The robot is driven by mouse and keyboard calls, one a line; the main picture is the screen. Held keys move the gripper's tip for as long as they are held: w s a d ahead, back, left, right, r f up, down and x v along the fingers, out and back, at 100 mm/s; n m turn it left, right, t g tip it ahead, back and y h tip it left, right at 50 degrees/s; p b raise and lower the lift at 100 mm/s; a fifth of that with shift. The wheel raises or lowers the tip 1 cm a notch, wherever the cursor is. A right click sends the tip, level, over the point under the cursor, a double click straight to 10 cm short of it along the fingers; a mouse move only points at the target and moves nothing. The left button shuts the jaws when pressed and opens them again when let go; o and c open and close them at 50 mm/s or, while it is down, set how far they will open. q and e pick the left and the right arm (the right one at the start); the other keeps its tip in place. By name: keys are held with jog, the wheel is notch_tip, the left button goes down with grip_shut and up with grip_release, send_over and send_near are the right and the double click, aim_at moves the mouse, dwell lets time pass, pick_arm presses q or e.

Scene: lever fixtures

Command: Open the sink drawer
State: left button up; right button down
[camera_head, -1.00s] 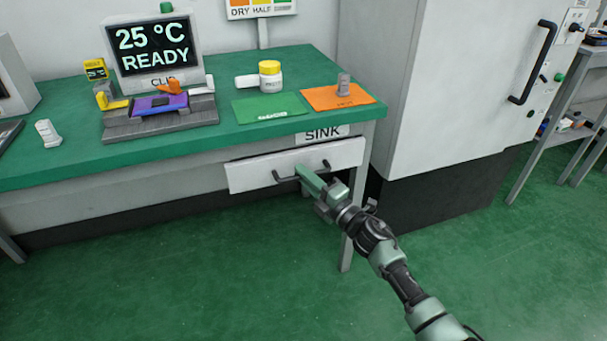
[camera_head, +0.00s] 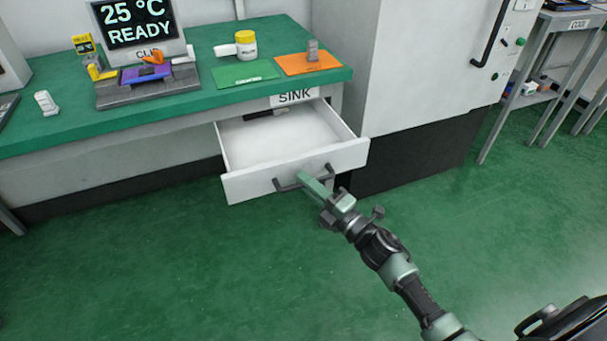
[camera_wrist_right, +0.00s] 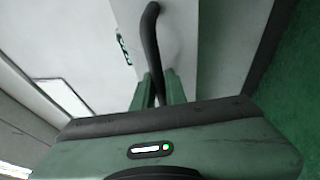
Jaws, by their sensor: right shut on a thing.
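The white sink drawer (camera_head: 240,186) is pulled well out from under the green bench, below the SINK label (camera_head: 295,97). Its inside shows, with a small dark thing (camera_head: 265,112) at the back. Its dark bar handle (camera_head: 286,187) is on the front panel. My right gripper (camera_head: 308,178) is shut on the handle, toward its middle. In the right wrist view the handle (camera_wrist_right: 151,40) runs between the two green fingers (camera_wrist_right: 160,90). My left gripper is not in view.
The green bench (camera_head: 60,125) holds a display, a clip fixture (camera_head: 150,90), a yellow-lidded jar (camera_head: 246,44), and green and orange mats (camera_head: 308,62). A tall white cabinet (camera_head: 420,70) stands right of the drawer. The green floor (camera_head: 190,270) in front is clear.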

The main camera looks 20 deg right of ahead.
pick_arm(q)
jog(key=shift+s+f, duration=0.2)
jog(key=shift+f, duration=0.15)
pick_arm(e)
jog(key=shift+s, duration=0.55)
jog(key=c, duration=1.5)
grip_release()
jog(key=shift+o, duration=0.2)
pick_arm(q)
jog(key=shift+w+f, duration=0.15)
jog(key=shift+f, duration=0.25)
pick_arm(e)
jog(key=v, duration=0.8)
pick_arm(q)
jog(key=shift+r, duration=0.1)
pick_arm(e)
jog(key=shift+w, duration=0.1)
